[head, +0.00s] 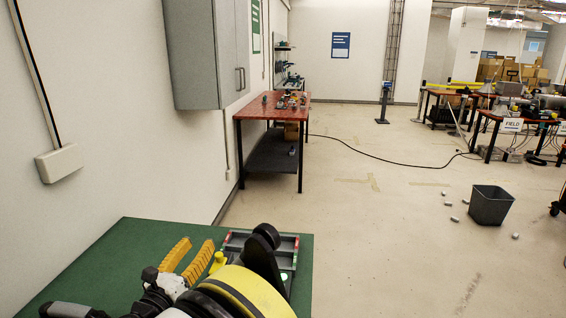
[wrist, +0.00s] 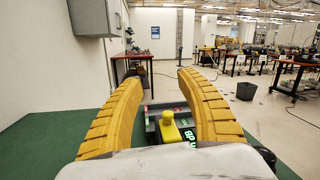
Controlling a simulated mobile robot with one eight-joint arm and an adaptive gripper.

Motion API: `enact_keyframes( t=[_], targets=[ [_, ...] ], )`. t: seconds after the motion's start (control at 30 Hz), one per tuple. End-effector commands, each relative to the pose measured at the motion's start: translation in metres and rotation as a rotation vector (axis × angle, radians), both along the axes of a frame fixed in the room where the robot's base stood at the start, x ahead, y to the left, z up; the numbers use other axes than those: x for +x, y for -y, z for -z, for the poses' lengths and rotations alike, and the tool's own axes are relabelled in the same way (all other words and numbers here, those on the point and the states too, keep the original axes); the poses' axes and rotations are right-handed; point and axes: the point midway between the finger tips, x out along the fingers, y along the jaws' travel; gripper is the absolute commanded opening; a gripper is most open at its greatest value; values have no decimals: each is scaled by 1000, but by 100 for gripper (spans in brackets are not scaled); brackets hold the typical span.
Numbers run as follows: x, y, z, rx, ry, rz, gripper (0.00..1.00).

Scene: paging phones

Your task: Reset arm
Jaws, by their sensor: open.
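My gripper (head: 196,243) has two yellow ribbed fingers and shows low in the head view, over the green tabletop (head: 130,240). In the wrist view my gripper (wrist: 160,76) has its fingers spread apart with nothing between the tips. They point away from me across the room. A device with a yellow knob-like part (wrist: 170,128) and green lit marks shows beyond the gripper's base, between the fingers. The yellow part (head: 218,262) also shows in the head view, right of the fingers. My arm hides much of the table's near right part.
A grey wall cabinet (head: 206,50) hangs at the left. A red-topped table (head: 262,106) with small items stands along the wall beyond. A dark bin (head: 490,206) stands on the floor at right, with several small pieces near it. The middle floor is mostly open, crossed by a cable.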

Motion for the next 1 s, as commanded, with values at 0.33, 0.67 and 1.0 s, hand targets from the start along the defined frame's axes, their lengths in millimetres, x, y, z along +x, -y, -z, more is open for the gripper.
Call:
enact_keyframes(
  t=[0.33,0.67,1.0],
  targets=[
    [56,75,-197,-810,137,-199,44],
    [8,179,-211,-1716,74,-380,44],
    [-120,335,-92,-2505,-218,-786,44]
  ],
)
